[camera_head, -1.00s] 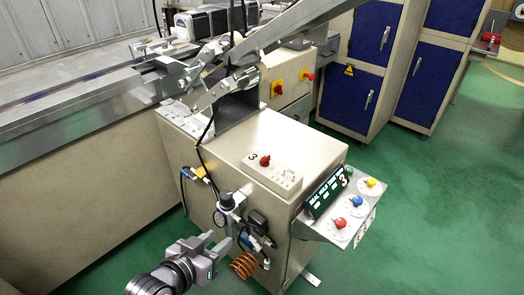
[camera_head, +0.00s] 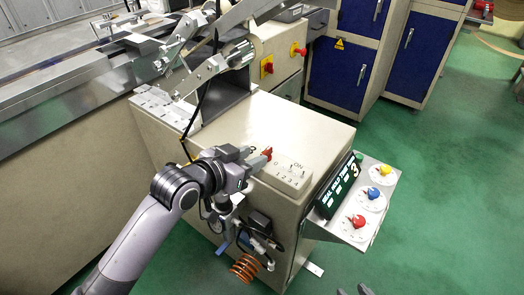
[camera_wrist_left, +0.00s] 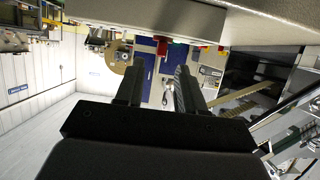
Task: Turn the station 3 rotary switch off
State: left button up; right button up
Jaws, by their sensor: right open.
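The station 3 rotary switch is a red knob (camera_head: 267,152) on a raised beige switch box (camera_head: 292,176) on top of the cabinet. My left gripper (camera_head: 255,156) is at the knob, its fingertips close to it and partly covering the dial around it. In the left wrist view the fingers (camera_wrist_left: 158,75) stand apart with a gap, and the red knob (camera_wrist_left: 163,41) shows ahead of them, in line with the gap. I cannot tell whether a finger touches it. Two grey tips of my right gripper (camera_head: 354,291) show at the bottom edge, apart and empty.
A side panel (camera_head: 350,238) holds yellow, blue and red knobs beside a black display (camera_head: 338,187). The metal wrapper arms (camera_head: 208,75) rise behind the switch box. An orange coiled hose (camera_head: 244,267) hangs below. Green floor is clear at the right.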

aim_at(265, 152)
pick_arm(q)
jog(key=shift+x, duration=2.55)
jog(key=shift+b, duration=0.3)
grip_shut()
